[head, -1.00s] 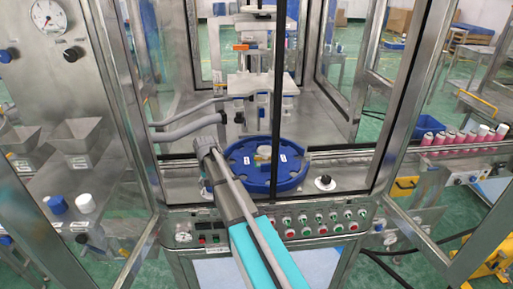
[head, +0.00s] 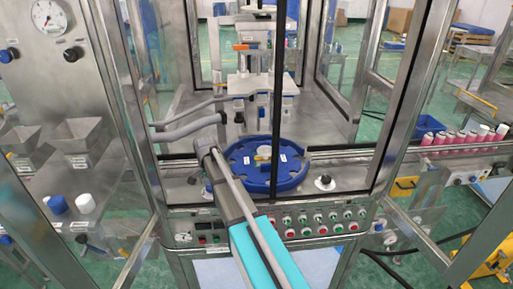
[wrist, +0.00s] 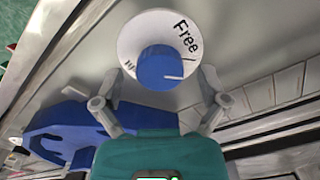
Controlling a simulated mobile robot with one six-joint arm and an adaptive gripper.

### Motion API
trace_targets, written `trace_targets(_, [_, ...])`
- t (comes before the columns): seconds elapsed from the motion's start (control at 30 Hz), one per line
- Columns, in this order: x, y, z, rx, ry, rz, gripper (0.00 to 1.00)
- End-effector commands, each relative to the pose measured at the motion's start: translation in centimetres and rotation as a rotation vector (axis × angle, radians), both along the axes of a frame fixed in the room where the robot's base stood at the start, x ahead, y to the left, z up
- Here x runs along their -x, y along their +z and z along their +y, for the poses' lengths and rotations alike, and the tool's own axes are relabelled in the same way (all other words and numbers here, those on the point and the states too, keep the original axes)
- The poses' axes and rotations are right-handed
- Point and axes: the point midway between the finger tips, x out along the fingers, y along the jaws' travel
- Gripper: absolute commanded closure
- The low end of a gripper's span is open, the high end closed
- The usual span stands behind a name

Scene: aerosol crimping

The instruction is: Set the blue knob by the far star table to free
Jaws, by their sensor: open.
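In the wrist view, the blue knob (wrist: 158,68) sits in the middle of a round white dial (wrist: 128,38). The word "Free" (wrist: 187,37) is printed at the dial's upper right. The knob's white pointer line points right, below that word and not at it. A second label at the dial's left is too small to read. My gripper (wrist: 160,76) is open, with one finger on each side of the knob; I cannot tell whether they touch it. The blue star table (head: 262,165) also shows in the wrist view (wrist: 75,140). My gripper (head: 206,146) is beside it in the head view.
A black knob on a white dial (head: 323,182) is right of the star table. A button panel (head: 315,222) runs along the machine front. Steel posts and glass panels frame the machine. Pink cans (head: 450,138) line a conveyor at the right.

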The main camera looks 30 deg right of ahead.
Motion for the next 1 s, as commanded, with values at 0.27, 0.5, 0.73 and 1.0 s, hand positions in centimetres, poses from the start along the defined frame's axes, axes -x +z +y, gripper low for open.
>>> trace_targets(0.27, [0.0, 0.0, 0.0, 0.0, -0.188, 0.0, 0.07])
trace_targets(0.5, [0.0, 2.4, 0.0, 0.0, -0.202, 0.0, 0.07])
trace_targets(0.73, [0.0, 4.4, 0.0, 0.0, -0.2, 0.0, 0.07])
trace_targets(1.0, [0.0, 6.7, 0.0, 0.0, -0.199, 0.0, 0.07])
